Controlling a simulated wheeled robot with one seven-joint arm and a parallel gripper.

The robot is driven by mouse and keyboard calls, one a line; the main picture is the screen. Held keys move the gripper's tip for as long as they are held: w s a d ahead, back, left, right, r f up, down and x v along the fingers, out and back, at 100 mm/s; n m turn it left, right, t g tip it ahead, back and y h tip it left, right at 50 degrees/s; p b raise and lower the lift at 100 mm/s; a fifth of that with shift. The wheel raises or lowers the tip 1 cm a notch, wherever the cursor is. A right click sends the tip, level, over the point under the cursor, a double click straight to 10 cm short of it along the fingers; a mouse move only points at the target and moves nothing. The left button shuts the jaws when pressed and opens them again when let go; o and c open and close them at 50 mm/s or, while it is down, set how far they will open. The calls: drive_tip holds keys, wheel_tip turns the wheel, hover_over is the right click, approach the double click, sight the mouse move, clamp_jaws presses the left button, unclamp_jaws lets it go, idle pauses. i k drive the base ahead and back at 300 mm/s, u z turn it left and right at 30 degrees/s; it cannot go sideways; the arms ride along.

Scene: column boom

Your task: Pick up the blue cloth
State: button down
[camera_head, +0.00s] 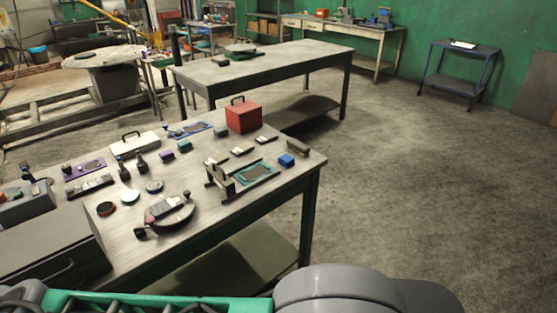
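I cannot clearly make out a cloth. A small, bright blue, block-like thing (286,160) lies near the right corner of the near worktable (285,198); it may be the folded blue cloth, but it is too small to tell. A flat blue tray or mat (203,127) lies near the table's back edge. Grey and green parts of my own body fill the bottom edge. My gripper is not in view.
Around the blue block are a stand with a teal-framed panel (254,174), small dark and white blocks, and a red box (243,118). A grey case (50,250) covers the table's near left. A second table (290,65) stands behind. Open floor lies right.

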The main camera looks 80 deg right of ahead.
sight(287, 161)
drive_tip(key=z, duration=2.5)
drive_tip(key=k, duration=0.3)
drive_tip(key=z, duration=0.35)
drive_tip(key=i, duration=0.45)
